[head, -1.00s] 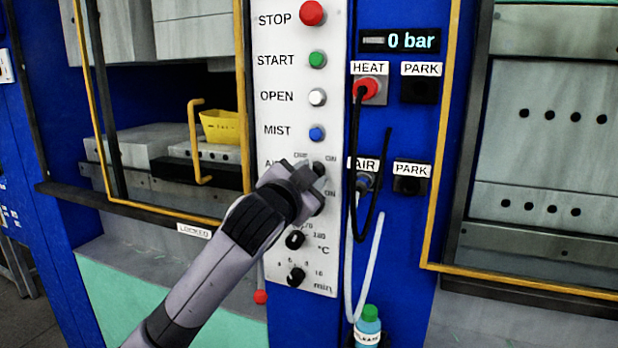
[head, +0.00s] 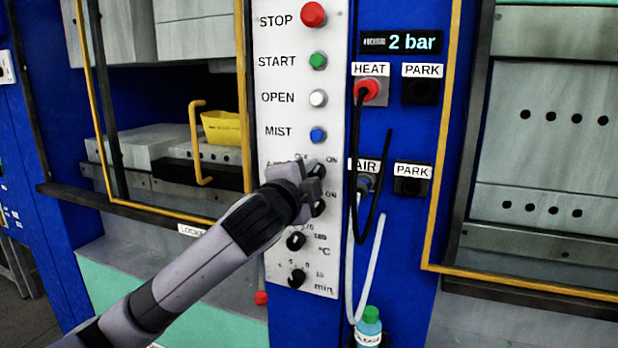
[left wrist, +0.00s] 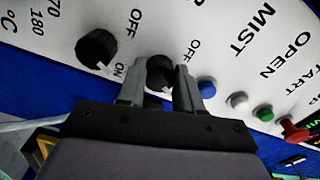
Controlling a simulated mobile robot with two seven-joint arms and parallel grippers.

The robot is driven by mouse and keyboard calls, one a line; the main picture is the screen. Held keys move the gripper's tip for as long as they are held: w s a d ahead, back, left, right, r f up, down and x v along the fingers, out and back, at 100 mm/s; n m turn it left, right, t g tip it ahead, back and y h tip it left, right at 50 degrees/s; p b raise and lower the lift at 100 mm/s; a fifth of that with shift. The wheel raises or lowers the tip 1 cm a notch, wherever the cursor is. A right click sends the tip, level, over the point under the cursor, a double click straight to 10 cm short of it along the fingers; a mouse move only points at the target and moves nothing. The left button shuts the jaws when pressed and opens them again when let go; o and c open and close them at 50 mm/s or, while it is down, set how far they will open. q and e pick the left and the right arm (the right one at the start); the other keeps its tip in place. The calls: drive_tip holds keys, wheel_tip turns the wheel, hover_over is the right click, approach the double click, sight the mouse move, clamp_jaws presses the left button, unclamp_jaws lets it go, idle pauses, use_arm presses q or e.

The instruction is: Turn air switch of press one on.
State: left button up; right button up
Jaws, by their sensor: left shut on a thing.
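The control panel of the press (head: 268,100) is white, with a column of buttons and black knobs below them. The air switch (left wrist: 159,72) is a black round knob just under the blue MIST button, partly hidden by my gripper. My left gripper (head: 316,180) is at this knob, its fingers on either side of it. In the left wrist view my left gripper (left wrist: 161,85) is shut on the knob. The display (head: 402,41) at the top reads 2 bar. My right gripper is in neither view.
Another black knob (left wrist: 97,48) marked ON and OFF sits close beside the gripper. The MIST button (head: 317,134) is just above. The HEAT plug (head: 368,89) and AIR plug (head: 366,182), with hanging cables, are to the right. A green-capped bottle (head: 369,325) stands below.

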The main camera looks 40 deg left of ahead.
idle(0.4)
use_arm(q)
drive_tip(key=o, duration=1)
drive_tip(key=shift+o, duration=0.2)
drive_tip(key=b+v, duration=0.1)
drive_tip(key=v, duration=0.6)
